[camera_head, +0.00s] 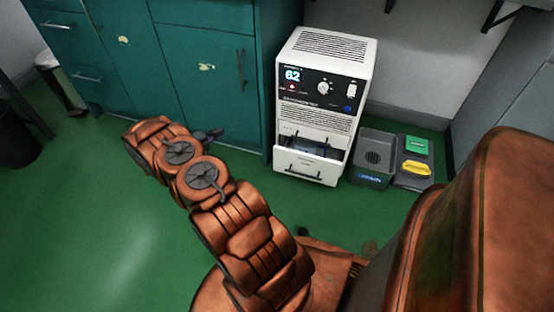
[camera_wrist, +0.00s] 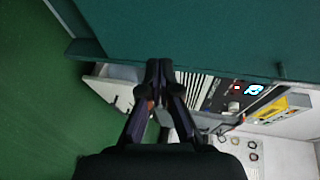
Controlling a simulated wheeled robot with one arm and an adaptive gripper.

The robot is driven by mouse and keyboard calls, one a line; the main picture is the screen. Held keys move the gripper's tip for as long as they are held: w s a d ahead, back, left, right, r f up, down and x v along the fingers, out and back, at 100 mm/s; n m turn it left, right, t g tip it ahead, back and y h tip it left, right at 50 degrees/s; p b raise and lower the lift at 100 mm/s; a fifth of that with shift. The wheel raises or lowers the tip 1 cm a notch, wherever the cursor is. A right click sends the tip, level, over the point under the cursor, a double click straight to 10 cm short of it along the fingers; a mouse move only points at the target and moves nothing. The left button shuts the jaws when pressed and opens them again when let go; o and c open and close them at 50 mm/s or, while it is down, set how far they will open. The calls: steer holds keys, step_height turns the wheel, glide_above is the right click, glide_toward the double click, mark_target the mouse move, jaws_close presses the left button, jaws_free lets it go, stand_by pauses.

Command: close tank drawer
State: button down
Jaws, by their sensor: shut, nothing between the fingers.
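A white dehumidifier-like unit (camera_head: 335,65) with a lit "62" display stands on the floor beside the teal cabinets. Its tank drawer (camera_head: 304,166) at the bottom is pulled out partway, with a dark handle on its front and a dark interior showing. In the wrist view the unit appears turned on its side, with its display (camera_wrist: 253,90) at the right and the pulled-out drawer (camera_wrist: 105,90) at the left. My gripper (camera_head: 214,133) is left of the unit, in front of the cabinets. In the wrist view its fingertips (camera_wrist: 159,68) are together and empty, overlapping the unit's lower part; contact cannot be told.
Teal cabinets (camera_head: 205,90) stand close behind my gripper. A grey bin (camera_head: 374,157) and a tray with green and yellow items (camera_head: 417,167) sit right of the unit. A dark bin (camera_head: 17,140) stands far left. Green floor (camera_head: 110,220) is clear at left.

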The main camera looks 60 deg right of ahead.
steer(key=s+a+f+m+g+b, duration=0.2)
steer(key=s+f+m+g, duration=0.15)
steer(key=s+f, duration=0.35)
steer(key=s+a+f+m+g+b, duration=0.15)
steer(key=s+f+g, duration=0.25)
steer(key=s, duration=0.6)
steer(key=b, duration=0.6)
glide_toward(284, 150)
steer(key=s+a+x, duration=0.1)
steer(key=x, duration=0.4)
steer(key=shift+d+r+y, duration=0.15)
steer(key=shift+d+y, duration=0.25)
steer(key=shift+d, duration=0.6)
steer(key=shift+d, duration=0.1)
